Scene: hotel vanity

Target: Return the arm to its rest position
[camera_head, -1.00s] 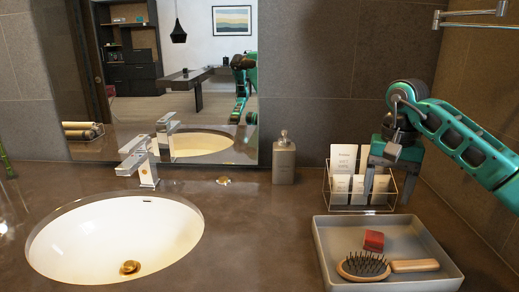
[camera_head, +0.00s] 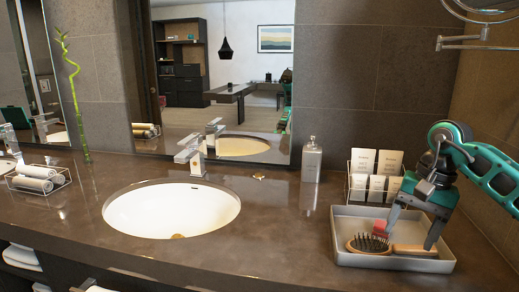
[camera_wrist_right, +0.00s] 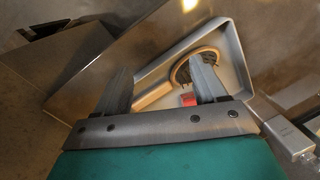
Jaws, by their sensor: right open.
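My right gripper (camera_head: 413,228) is open, its two fingers pointing down over the right part of the grey tray (camera_head: 395,263). Nothing shows between its fingers. In the right wrist view my right gripper (camera_wrist_right: 163,70) has its fingers apart, with the tray (camera_wrist_right: 238,68) beyond them. In the tray lie a wooden hairbrush (camera_head: 368,243) and a small red item (camera_head: 382,226). In the head view one finger passes in front of the brush handle; I cannot tell whether it touches. My left gripper is out of view.
A wire rack (camera_head: 352,187) with white packets stands behind the tray, near the arm. A soap dispenser (camera_head: 311,162) stands left of it. The white sink (camera_head: 172,212) is further left. The counter (camera_head: 285,235) between sink and tray is clear.

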